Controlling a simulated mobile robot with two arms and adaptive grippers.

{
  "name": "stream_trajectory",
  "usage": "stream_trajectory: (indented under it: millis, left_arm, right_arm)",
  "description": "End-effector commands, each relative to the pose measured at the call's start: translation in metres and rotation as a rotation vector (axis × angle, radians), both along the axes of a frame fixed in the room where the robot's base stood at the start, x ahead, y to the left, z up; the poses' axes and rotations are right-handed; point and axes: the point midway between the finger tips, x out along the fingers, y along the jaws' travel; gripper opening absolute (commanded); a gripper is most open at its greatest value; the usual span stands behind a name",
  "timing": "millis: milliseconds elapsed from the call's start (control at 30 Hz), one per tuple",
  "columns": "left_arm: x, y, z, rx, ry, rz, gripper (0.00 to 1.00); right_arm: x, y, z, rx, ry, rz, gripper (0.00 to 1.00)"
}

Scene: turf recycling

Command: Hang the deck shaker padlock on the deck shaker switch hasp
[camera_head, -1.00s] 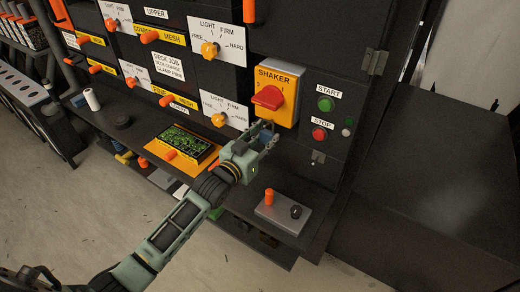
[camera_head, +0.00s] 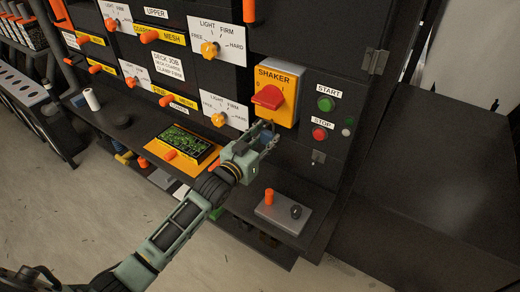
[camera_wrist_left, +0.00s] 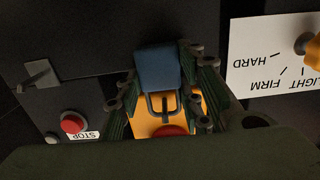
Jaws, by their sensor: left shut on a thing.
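The yellow shaker switch box (camera_head: 287,88) with its red knob (camera_head: 268,97) is on the dark panel under the word SHAKER. My left gripper (camera_head: 268,137) is just below the box, shut on the blue padlock (camera_head: 267,141). In the left wrist view the padlock (camera_wrist_left: 158,69) sits between the fingers of the gripper (camera_wrist_left: 163,90). Its dark shackle points toward the yellow box (camera_wrist_left: 145,126), whose red knob (camera_wrist_left: 171,130) is partly hidden by my gripper. I cannot tell the hasp apart, nor whether the shackle touches it. My right gripper is not in view.
The green start button (camera_head: 326,104) and red stop button (camera_head: 319,133) are right of the switch. Below are a shelf with a small screen (camera_head: 183,143) and a grey box with an orange peg (camera_head: 269,197). Orange clamp knobs (camera_head: 210,51) stick out at the left.

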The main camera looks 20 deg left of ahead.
Motion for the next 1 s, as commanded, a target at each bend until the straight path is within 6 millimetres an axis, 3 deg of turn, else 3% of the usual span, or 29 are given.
stream_trajectory:
  millis: [67,100,333,733,1000]
  left_arm:
    - [0.000,0.000,-0.001,0.000,-0.001,0.000,0.06]
    - [0.000,0.000,-0.001,0.000,-0.001,0.000,0.38]
    - [0.000,0.000,-0.001,0.000,0.000,0.000,0.57]
    - [-0.007,0.002,-0.003,0.001,0.003,0.000,0.57]
    - [-0.057,0.016,-0.001,0.001,0.004,0.000,0.57]
  right_arm:
    - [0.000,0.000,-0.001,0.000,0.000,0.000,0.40]
    - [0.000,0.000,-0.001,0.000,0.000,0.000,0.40]
    - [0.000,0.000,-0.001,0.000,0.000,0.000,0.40]
    - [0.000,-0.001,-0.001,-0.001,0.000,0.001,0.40]
    - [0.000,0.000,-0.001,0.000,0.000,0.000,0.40]
